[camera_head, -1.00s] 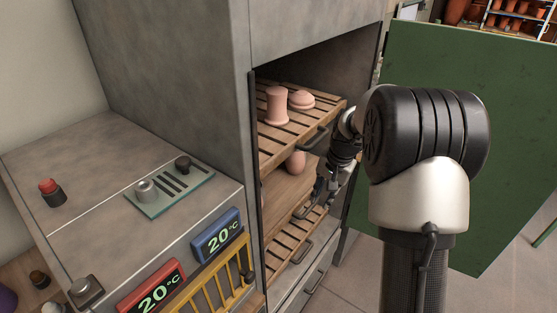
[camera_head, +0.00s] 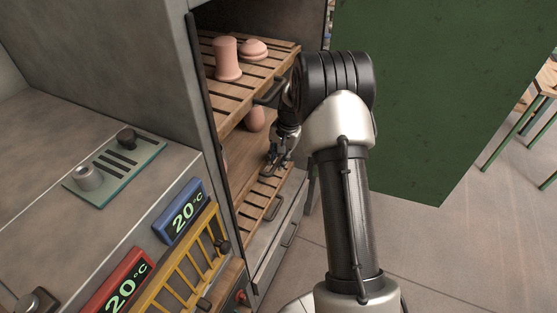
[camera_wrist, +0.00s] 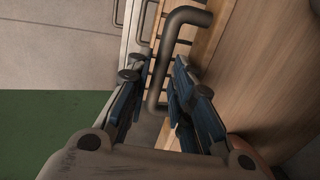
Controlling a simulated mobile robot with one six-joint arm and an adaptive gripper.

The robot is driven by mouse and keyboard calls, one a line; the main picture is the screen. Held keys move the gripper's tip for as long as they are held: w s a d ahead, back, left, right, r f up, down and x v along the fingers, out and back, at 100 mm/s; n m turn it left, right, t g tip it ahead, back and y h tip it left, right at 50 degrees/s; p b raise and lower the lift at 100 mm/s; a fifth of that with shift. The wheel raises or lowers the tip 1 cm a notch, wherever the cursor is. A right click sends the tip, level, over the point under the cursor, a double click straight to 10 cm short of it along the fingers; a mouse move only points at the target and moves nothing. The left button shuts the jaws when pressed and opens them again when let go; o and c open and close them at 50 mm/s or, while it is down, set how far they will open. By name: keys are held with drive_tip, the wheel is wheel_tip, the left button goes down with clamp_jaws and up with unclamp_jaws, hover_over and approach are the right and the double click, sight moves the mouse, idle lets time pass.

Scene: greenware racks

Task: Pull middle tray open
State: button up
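The middle tray (camera_head: 243,150) is a wooden board inside the grey cabinet, below the slatted top tray. A rounded clay piece (camera_head: 254,119) stands on it, partly hidden by the top tray. Its dark handle (camera_head: 268,174) is at its front edge, partly covered by my gripper (camera_head: 277,160). In the wrist view, a dark bent handle (camera_wrist: 165,60) lies between the spread fingers of my gripper (camera_wrist: 155,73). The gripper is open, and I see a gap on at least the right side of the bar. The wooden surface (camera_wrist: 270,70) fills the right of that view.
The top tray (camera_head: 225,100) holds two pink clay pieces. A slatted lower tray (camera_head: 255,215) and a drawer lie below. A green panel (camera_head: 420,90) stands right of my arm. A counter with a yellow rack (camera_head: 185,270) and temperature displays (camera_head: 187,212) is at left.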

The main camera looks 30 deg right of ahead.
drive_tip(key=shift+c, duration=0.5)
clamp_jaws()
